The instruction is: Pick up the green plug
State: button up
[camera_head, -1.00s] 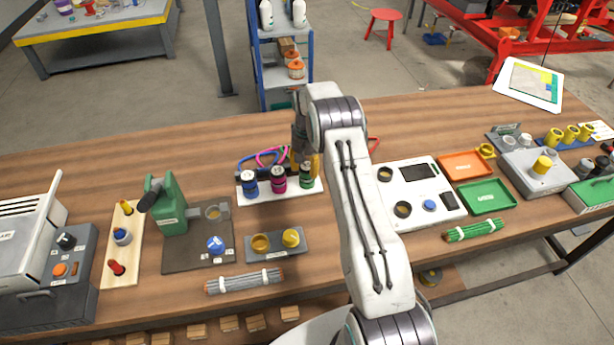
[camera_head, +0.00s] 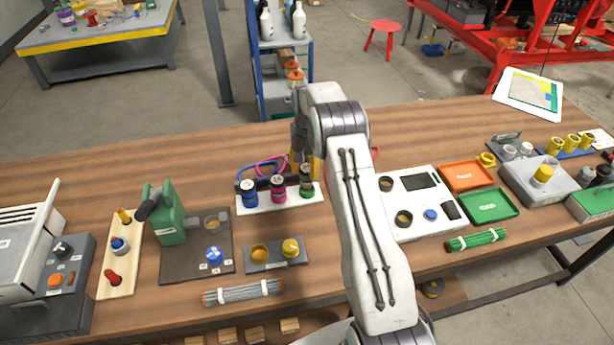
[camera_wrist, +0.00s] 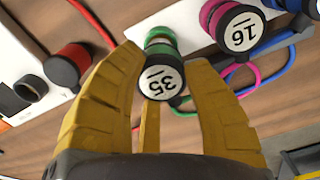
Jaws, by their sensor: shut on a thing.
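The green plug (camera_head: 306,183) has a dark body with green bands and stands at the right end of the visible row on a white panel (camera_head: 262,204). In the head view my gripper (camera_head: 317,168) is mostly hidden behind my arm. I cannot tell whether the plug's base is clear of its seat.
Beside it stand a magenta plug (camera_head: 278,189), marked 16 in the wrist view (camera_wrist: 237,30), and a blue plug (camera_head: 249,193). A red plug (camera_wrist: 68,64) lies on the gripper's other side. Blue and pink cables run behind the row. Orange (camera_head: 467,175) and green (camera_head: 489,206) trays sit right.

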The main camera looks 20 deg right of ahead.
jog(key=s+d+r+b, duration=0.1)
jog(key=s+d+r, duration=0.1)
jog(key=s, duration=0.1)
jog(key=s+d+r+b, duration=0.1)
jog(key=s+d+r, duration=0.1)
jog(key=s+r, duration=0.1)
jog(key=s+d+r+b, duration=0.1)
jog(key=s+d+r, duration=0.1)
jog(key=s+d, duration=0.1)
jog(key=shift+s+d+r, duration=0.1)
jog(key=shift+r, duration=0.2)
